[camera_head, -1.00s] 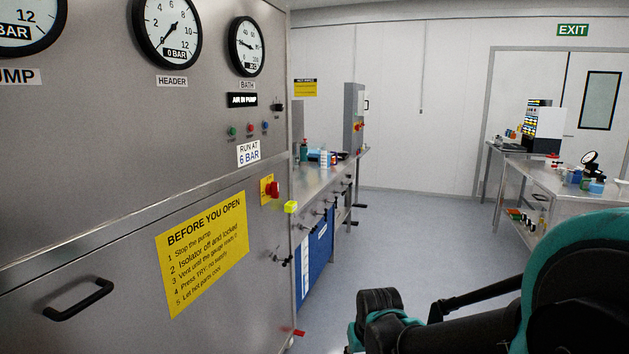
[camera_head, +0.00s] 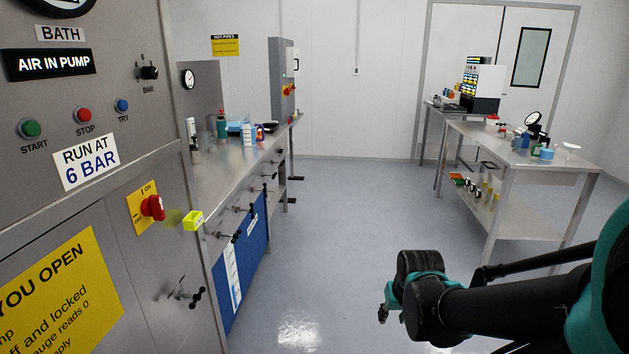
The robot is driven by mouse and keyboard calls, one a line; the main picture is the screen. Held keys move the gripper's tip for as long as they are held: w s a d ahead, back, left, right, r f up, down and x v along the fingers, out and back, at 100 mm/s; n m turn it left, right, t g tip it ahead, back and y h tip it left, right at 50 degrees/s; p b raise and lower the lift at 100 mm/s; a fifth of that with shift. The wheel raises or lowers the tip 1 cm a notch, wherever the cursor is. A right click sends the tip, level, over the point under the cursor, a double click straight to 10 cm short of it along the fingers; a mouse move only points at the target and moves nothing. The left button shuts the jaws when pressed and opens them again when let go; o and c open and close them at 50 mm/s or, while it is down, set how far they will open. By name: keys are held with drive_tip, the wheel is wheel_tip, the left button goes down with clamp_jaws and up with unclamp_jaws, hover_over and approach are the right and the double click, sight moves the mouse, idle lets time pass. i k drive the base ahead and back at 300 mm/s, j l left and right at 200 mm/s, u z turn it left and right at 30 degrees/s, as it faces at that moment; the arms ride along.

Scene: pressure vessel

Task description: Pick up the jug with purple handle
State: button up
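Small items stand on the steel bench (camera_head: 225,180) at left and on the steel table (camera_head: 522,162) at right, too small to identify. My black and teal arm reaches in from the lower right, over the floor and apart from both. The small dark part at its end, perhaps my gripper (camera_head: 384,313), is partly hidden, and its fingers cannot be made out. Nothing held is visible.
A steel control panel (camera_head: 120,185) stands close on the left, with a red isolator switch (camera_head: 152,207) and a yellow block (camera_head: 194,220) jutting out. A side table (camera_head: 447,112) stands by the doors (camera_head: 520,65). Grey floor (camera_head: 345,205) is clear between bench and table.

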sight(246, 128)
drive_tip(key=i+l+u, duration=0.1)
drive_tip(key=i, duration=0.45)
drive_tip(key=i+l, duration=0.1)
drive_tip(key=i, duration=0.5)
drive_tip(key=i+l+u, duration=0.15)
drive_tip(key=i, duration=0.4)
